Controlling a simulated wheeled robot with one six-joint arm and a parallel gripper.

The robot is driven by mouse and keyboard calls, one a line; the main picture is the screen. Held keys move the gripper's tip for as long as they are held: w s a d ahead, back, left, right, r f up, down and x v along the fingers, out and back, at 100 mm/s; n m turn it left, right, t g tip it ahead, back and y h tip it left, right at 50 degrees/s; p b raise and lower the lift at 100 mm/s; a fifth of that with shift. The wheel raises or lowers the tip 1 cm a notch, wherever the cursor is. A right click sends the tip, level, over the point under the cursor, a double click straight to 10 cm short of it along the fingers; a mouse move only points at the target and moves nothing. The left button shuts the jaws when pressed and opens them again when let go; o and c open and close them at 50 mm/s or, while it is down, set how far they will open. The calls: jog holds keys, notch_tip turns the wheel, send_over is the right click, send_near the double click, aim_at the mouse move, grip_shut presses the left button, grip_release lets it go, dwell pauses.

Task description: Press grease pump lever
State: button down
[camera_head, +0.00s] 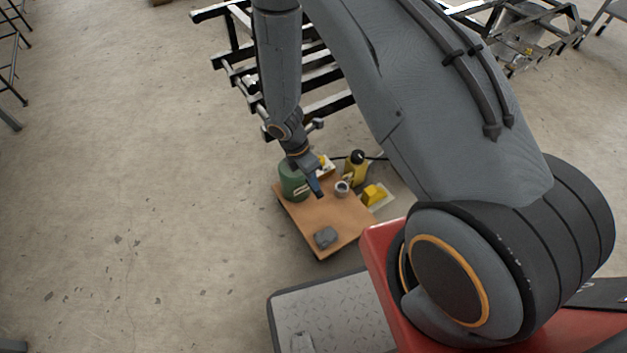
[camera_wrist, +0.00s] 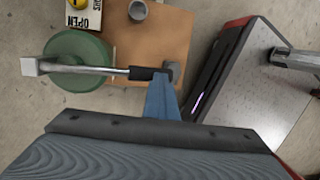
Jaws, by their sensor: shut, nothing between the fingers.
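The green grease pump (camera_head: 290,182) stands at the left rear of a small wooden-topped table (camera_head: 345,228). In the wrist view the pump (camera_wrist: 80,50) appears as a round green body. Its lever (camera_wrist: 105,71) is a silver rod crossing over the body, with a pale block at the left end and a black grip at the right end. My gripper (camera_head: 318,191) is shut and empty. In the wrist view its blue fingertips (camera_wrist: 162,82) overlap the right end of the black grip. I cannot tell whether they touch it or are above it.
A grey block (camera_head: 326,237) lies at the table's front. A metal cup (camera_head: 342,188), a yellow bottle (camera_head: 355,168) and a yellow object (camera_head: 375,194) are to the pump's right. A dark metal frame (camera_head: 325,104) stands behind.

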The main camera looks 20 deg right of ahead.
jog(key=shift+s+d+f, duration=0.2)
jog(key=shift+s+f, duration=0.15)
jog(key=shift+f, duration=0.05)
jog(key=shift+r+p, duration=0.4)
jog(key=shift+r, duration=0.05)
notch_tip(320, 180, up, 13)
jog(key=s+a+p, duration=0.2)
jog(key=p, duration=0.2)
jog(key=shift+a+r, duration=0.15)
jog(key=shift+r, duration=0.05)
dwell(0.4)
